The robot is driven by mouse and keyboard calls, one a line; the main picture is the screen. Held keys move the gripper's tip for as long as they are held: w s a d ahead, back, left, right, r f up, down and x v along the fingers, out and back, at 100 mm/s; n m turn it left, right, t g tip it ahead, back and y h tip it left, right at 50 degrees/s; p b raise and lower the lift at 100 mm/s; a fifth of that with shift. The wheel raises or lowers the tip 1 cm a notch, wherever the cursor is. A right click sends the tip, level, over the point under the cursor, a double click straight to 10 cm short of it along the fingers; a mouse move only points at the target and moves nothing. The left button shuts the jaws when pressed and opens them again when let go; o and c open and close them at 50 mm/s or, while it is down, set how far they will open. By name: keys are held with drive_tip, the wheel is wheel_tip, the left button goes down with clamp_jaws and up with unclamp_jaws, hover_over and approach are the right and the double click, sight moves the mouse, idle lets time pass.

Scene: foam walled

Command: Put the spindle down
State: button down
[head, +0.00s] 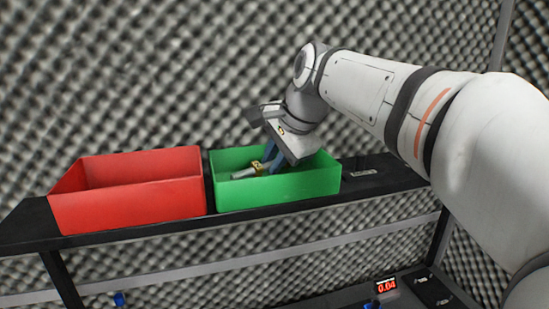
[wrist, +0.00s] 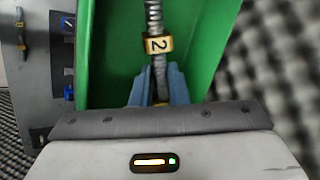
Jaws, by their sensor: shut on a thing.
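The spindle (wrist: 153,18) is a grey metal rod with a ridged part and a brass-coloured collar marked 2. In the head view the spindle (head: 243,173) lies low inside the green bin (head: 280,188), pointing left. My gripper (wrist: 160,78) is shut on the spindle with its blue fingers, just below the collar. In the head view my gripper (head: 270,160) reaches down into the green bin from above. The bin's front wall hides the floor, so I cannot tell whether the spindle touches it.
A red bin (head: 130,206) stands left of the green one on a black shelf (head: 390,172). No contents show in the red bin. A small red display reading 0.04 (head: 386,286) is lower right. Grey foam walls (head: 150,60) stand behind.

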drive_tip(key=c, duration=1.4)
unclamp_jaws()
drive_tip(key=shift+f, duration=0.1)
drive_tip(key=shift+r, duration=0.3)
drive_tip(key=v, duration=1.2)
drive_tip(key=shift+r, duration=0.3)
